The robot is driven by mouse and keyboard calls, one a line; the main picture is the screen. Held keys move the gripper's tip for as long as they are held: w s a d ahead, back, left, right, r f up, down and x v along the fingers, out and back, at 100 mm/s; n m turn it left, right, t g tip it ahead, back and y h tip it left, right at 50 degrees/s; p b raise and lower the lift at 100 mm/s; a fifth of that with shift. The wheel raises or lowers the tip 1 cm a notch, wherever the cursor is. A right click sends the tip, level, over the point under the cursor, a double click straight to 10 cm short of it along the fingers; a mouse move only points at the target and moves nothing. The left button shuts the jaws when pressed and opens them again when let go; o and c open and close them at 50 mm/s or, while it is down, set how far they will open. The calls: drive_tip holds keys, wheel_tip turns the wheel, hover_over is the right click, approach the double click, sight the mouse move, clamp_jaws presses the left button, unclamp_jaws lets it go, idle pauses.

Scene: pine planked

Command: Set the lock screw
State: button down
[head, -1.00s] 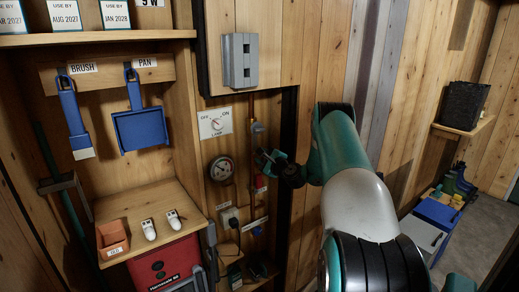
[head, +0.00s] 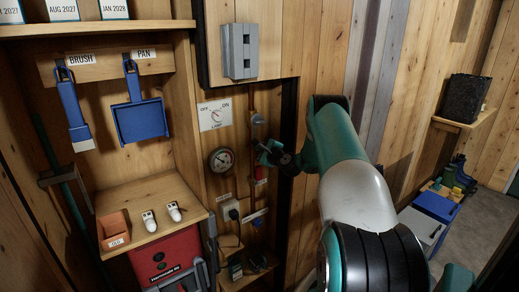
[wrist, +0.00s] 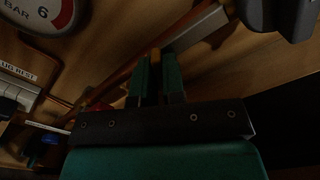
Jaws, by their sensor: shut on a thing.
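My gripper (wrist: 154,78) is in front of the plank wall panel, to the right of the round pressure gauge (head: 221,160). In the wrist view its two green fingers are close together around a small orange-yellow piece (wrist: 155,56), which shows between the tips. I cannot tell if this piece is the lock screw; most of it is hidden by the fingers. In the head view my gripper (head: 266,152) is small and dark, beside the copper pipe, and its fingertips are hard to make out. The gauge also shows in the wrist view (wrist: 42,12).
A lamp switch plate (head: 215,114) is above the gauge. A grey box (head: 240,50) is higher up. A socket with a plug (head: 231,210) and a small shelf (head: 250,275) are below. A dark rounded part (wrist: 282,15) is close by at the wrist view's upper right.

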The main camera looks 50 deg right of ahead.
drive_tip(key=n+b, duration=0.1)
drive_tip(key=b, duration=0.1)
drive_tip(key=n+b, duration=0.2)
drive_tip(key=shift+f+b, duration=0.35)
drive_tip(key=shift+f, duration=0.05)
drive_tip(key=shift+r+n+b, duration=0.35)
drive_tip(key=shift+n+b, duration=0.45)
drive_tip(key=shift+b, duration=0.05)
drive_tip(key=c, duration=1.2)
unclamp_jaws()
drive_tip(key=b+v, duration=0.6)
drive_tip(key=v, duration=1.1)
drive_tip(key=shift+s+b, duration=0.2)
drive_tip(key=shift+b, duration=0.2)
